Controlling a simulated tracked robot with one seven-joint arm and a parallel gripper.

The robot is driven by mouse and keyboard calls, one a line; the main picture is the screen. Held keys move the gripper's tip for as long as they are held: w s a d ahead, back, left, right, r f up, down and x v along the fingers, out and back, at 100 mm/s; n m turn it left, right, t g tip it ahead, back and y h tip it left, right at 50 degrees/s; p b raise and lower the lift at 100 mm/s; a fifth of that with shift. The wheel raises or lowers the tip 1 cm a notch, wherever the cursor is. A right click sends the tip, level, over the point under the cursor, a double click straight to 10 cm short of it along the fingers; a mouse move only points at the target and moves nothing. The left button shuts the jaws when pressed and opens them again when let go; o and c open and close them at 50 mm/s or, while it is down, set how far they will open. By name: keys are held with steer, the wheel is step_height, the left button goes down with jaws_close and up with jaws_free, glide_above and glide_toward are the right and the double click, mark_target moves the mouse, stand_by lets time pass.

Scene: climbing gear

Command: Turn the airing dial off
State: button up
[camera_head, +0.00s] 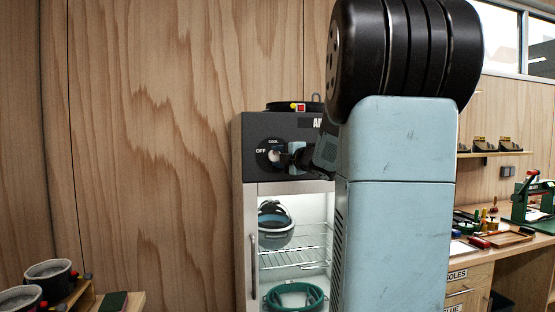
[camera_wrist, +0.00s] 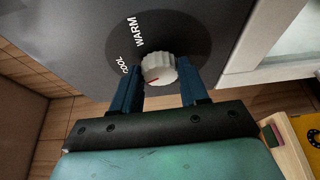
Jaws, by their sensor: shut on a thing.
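The airing cabinet (camera_head: 240,215) stands against the wood wall, with a dark panel across its top. The dial (camera_head: 274,156) is a pale knob on that panel, with OFF printed to its left and COOL above. In the wrist view the white ribbed dial (camera_wrist: 158,68) carries a red mark pointing to the lower left, away from WARM and below COOL. OFF is not visible there. My gripper (camera_wrist: 158,82) has its two blue fingers around the dial, shut on it. In the head view my gripper (camera_head: 288,158) is at the panel, and my arm covers the panel's right part.
A workbench (camera_head: 490,250) with tools and a green press stands at right.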

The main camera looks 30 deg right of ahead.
steer(key=n+g, duration=0.1)
steer(key=n, duration=0.3)
steer(key=shift+w+a+r+g, duration=0.1)
steer(key=shift+a+g, duration=0.2)
steer(key=shift+g, duration=0.1)
steer(key=shift+n+g+h, duration=0.6)
steer(key=shift+n+h, duration=0.2)
steer(key=shift+n, duration=0.6)
steer(key=o, duration=1.1)
steer(key=shift+r, duration=0.1)
steer(key=shift+c, duration=0.2)
